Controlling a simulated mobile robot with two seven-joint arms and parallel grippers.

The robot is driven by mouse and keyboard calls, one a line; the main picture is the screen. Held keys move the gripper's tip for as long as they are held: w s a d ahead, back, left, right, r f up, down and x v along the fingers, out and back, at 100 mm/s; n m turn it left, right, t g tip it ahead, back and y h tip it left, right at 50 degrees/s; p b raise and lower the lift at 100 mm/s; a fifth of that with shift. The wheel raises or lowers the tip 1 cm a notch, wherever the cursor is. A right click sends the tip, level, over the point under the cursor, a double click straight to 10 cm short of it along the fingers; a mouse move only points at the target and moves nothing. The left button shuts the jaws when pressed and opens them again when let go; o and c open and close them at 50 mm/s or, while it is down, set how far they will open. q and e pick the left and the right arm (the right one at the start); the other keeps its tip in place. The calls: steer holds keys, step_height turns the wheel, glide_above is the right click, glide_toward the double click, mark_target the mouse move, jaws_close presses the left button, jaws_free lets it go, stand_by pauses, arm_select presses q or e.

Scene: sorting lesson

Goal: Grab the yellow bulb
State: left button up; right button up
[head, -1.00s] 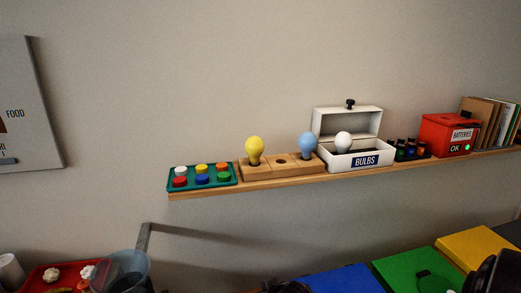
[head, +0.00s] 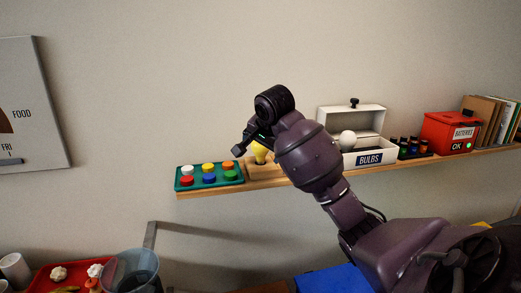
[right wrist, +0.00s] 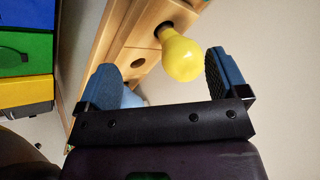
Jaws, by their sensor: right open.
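The yellow bulb (head: 260,153) stands in the wooden holder (head: 262,172) on the wall shelf, partly hidden by my right gripper (head: 247,143) in the head view. In the right wrist view the yellow bulb (right wrist: 182,55) shows between the two blue fingers of my right gripper (right wrist: 162,64), closer to the right-hand finger. The fingers are spread apart and hold nothing. I cannot tell whether that finger touches the bulb. My left gripper is not in view.
A light blue bulb (right wrist: 131,98) is beside the left-hand finger; my arm hides it in the head view. A teal tray of colored pegs (head: 180,186) is left of the holder. A white bulb (head: 347,138) is at the BULBS box (head: 385,158), right of my arm.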

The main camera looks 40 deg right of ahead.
mark_target(261, 147)
step_height(261, 147, up, 5)
steer(key=d+m, duration=0.1)
steer(key=x, duration=0.5)
steer(key=shift+w+d+f, duration=0.15)
steer(key=shift+w+d, duration=0.15)
steer(key=shift+w, duration=0.1)
steer(key=shift+p+x, duration=0.5)
steer(key=shift+x, duration=2.15)
steer(key=shift+w+d, duration=0.15)
steer(key=shift+d, duration=0.05)
steer(key=c, duration=0.8)
